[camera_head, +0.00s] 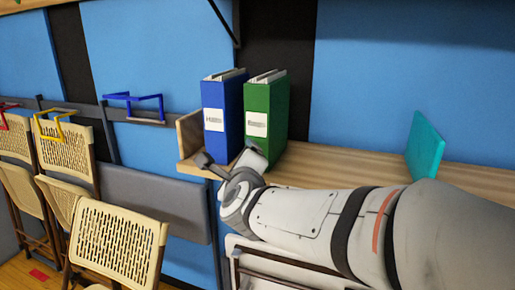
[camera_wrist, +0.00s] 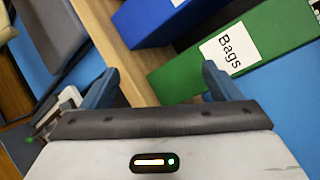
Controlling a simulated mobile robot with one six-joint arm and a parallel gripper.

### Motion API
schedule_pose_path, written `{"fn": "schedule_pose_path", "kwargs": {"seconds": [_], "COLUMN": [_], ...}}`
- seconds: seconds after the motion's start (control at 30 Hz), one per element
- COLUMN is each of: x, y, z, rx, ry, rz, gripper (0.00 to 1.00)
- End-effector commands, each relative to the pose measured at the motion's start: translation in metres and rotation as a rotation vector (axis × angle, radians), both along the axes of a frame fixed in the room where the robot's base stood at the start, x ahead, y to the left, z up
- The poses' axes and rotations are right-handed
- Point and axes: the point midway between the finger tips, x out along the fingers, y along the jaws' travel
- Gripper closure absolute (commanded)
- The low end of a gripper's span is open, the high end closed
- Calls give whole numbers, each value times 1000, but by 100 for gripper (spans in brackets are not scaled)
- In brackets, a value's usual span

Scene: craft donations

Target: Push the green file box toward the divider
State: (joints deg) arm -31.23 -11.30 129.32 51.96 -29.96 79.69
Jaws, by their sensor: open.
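The green file box (camera_head: 265,108) stands upright on the wooden shelf, with a white label on its front. It shows large in the wrist view (camera_wrist: 270,45), its label reading "Bags". The blue file box (camera_head: 223,115) stands close on its left. A teal upright panel (camera_head: 425,147), perhaps the divider, stands farther right, with bare shelf between it and the green box. My gripper (camera_head: 230,160) is open and empty in front of the two boxes, low on their fronts. In the wrist view, its right finger (camera_wrist: 212,78) overlaps the green box near the label; I cannot tell whether they touch.
A wooden end piece (camera_head: 190,133) stands left of the blue box at the shelf's end. The shelf (camera_head: 345,166) is clear between the green box and teal panel. Folding chairs (camera_head: 115,245) stand at lower left, below wall hooks (camera_head: 135,107). A blue wall is behind.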

Motion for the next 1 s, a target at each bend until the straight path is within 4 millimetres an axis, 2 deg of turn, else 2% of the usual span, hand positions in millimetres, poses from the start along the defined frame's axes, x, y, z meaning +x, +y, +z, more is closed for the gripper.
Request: {"fn": "schedule_pose_path", "kwargs": {"seconds": [0.03,0.2,0.4,0.53,0.63,1.0], "x": [2,-6,-24,-28,-20,35], "y": [8,9,6,3,-1,-23], "z": [2,11,8,8,10,11], "rx": [154,615,899,958,963,960], "ry": [-25,-126,-221,-246,-251,-249], "rz": [-73,-330,-505,-546,-552,-550], "gripper": [16,16,16,16,16,16]}}
